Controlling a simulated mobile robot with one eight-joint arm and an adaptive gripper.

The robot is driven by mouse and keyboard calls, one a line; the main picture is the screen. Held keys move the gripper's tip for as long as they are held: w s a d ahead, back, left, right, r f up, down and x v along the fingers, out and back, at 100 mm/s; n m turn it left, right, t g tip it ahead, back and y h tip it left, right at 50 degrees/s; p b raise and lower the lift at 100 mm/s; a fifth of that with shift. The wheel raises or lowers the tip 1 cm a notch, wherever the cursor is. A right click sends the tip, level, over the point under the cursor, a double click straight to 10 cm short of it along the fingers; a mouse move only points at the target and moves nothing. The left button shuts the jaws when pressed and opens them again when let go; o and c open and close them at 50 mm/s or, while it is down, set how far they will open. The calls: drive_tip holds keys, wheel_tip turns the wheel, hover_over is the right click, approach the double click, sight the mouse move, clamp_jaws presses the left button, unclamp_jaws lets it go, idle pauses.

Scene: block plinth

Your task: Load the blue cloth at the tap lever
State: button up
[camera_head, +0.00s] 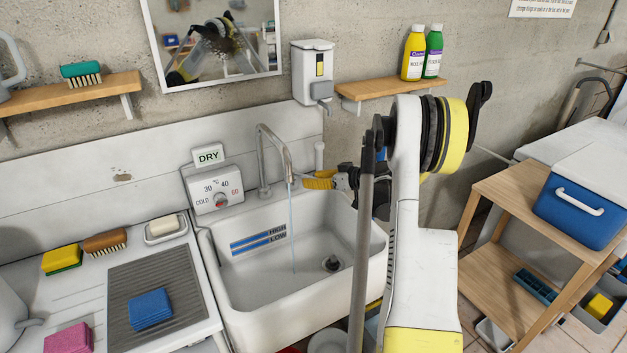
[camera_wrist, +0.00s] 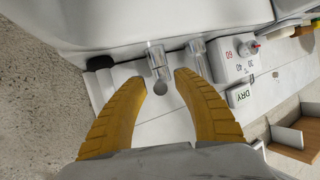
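The blue cloth (camera_head: 150,309) lies folded on the grey ribbed mat of the drainboard, left of the sink. The grey tap (camera_head: 272,160) arches over the sink, and a thin stream of water runs from its spout. My gripper (camera_head: 318,180) is just right of the tap, low against the back wall, seen small and partly hidden. In the wrist view my gripper's yellow fingers (camera_wrist: 160,80) are open and empty. A short metal post with a round end, perhaps the tap lever (camera_wrist: 157,62), stands between the fingertips with gaps on both sides. The cloth is not in the wrist view.
The white sink (camera_head: 255,310) has a dark drain fitting and a HIGH/LOW mark. A temperature dial box (camera_head: 215,190) and DRY sign (camera_head: 208,156) are left of the tap. Sponges, a brush and a soap dish surround the mat. A wooden shelf (camera_head: 385,88) holds two bottles.

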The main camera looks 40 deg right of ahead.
drive_tip(key=v, duration=1.2)
idle(0.3)
